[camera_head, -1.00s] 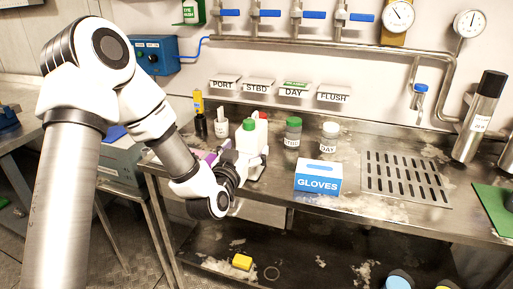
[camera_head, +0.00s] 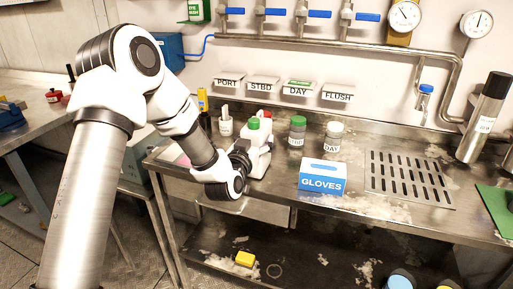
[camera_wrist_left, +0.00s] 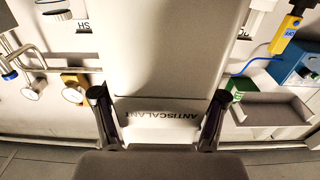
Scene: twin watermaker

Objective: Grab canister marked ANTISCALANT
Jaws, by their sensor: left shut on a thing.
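The white canister marked ANTISCALANT (camera_wrist_left: 160,60) fills the middle of the left wrist view, with its dark lettering between the fingers. My left gripper (camera_wrist_left: 160,97) is shut on it, one dark finger on each side. In the head view the white canister with the green cap (camera_head: 254,123) stands near the left end of the steel bench, and my left gripper (camera_head: 246,158) is against its left side. Its lettering cannot be read in the head view, and the arm hides part of it. My right gripper is not in view.
A red-capped container (camera_head: 267,115) is close behind the canister. Two labelled jars, one green-capped (camera_head: 297,134) and one white-capped (camera_head: 333,138), stand to the right. The GLOVES box (camera_head: 322,178) is near the front edge. A slotted drain plate (camera_head: 410,178) lies farther right.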

